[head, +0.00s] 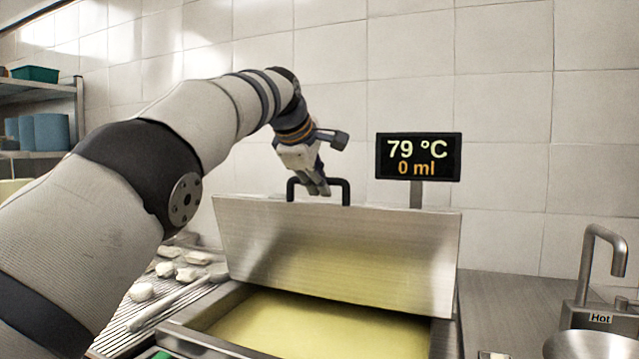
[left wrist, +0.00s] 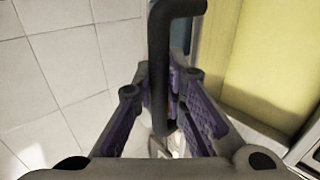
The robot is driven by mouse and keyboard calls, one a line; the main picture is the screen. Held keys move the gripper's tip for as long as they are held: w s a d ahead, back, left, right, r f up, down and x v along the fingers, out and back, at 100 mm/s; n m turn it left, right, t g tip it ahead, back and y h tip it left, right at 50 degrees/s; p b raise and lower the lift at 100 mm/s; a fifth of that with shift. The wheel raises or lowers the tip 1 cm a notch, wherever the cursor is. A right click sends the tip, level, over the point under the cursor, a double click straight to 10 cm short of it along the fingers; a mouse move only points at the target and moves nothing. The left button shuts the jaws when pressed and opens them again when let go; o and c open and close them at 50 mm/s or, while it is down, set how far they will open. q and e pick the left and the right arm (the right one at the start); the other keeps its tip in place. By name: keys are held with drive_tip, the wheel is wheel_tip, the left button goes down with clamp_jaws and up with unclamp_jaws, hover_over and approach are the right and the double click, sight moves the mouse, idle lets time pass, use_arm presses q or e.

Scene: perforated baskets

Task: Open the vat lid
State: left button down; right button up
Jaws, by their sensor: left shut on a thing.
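The vat lid (head: 330,250) is a flat metal panel that stands raised and tilted up at the back of the vat (head: 200,338). Yellow liquid (head: 320,322) shows in the open vat below it. A black handle (head: 346,190) sits on the lid's top edge. My left gripper (head: 318,186) is at the handle, shut on it. In the left wrist view the black handle (left wrist: 160,70) runs between the two purple-padded fingers (left wrist: 165,125). My right gripper is in neither view.
A display (head: 419,157) reading 79 °C and 0 ml stands behind the lid on the right. A tap (head: 590,260) marked Hot and a metal basin (head: 590,345) are at the far right. White lumps (head: 165,269) lie on a ridged metal surface left of the vat. Shelves with blue containers (head: 45,132) are at the far left.

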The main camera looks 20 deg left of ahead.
use_arm(q)
drive_tip(key=c, duration=1.6)
unclamp_jaws()
drive_tip(key=shift+a, duration=0.1)
drive_tip(key=v, duration=1.2)
